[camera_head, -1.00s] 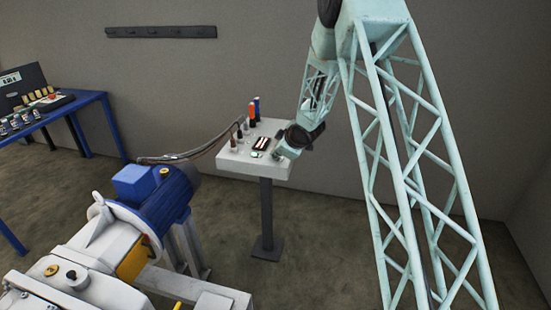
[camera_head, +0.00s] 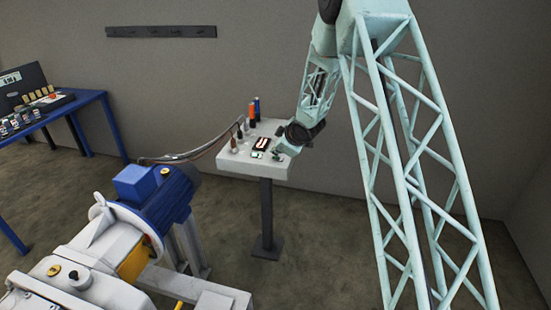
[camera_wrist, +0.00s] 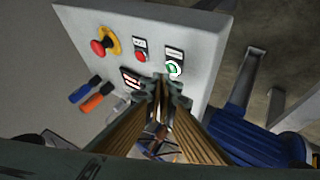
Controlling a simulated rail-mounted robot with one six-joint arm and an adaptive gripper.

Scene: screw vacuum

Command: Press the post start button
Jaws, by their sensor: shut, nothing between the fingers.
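The control post is a pale grey box (camera_head: 240,163) on a dark pole, left of my arm in the head view. In the wrist view its panel (camera_wrist: 200,35) carries a green-ringed start button (camera_wrist: 174,69), a red button (camera_wrist: 141,57) and a red mushroom button on a yellow base (camera_wrist: 104,43). My gripper (camera_wrist: 162,84) is shut and empty, with its fingertips just below the green button in the picture. I cannot tell whether they touch the panel. In the head view my gripper (camera_head: 278,153) is over the right front part of the box.
A small display (camera_wrist: 132,78) sits beside the buttons. A blue-handled tool (camera_wrist: 85,89) and an orange-handled tool (camera_wrist: 97,97) are close by. A blue motor (camera_head: 160,195) with hoses stands left of the post. A blue table (camera_head: 70,108) is at far left.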

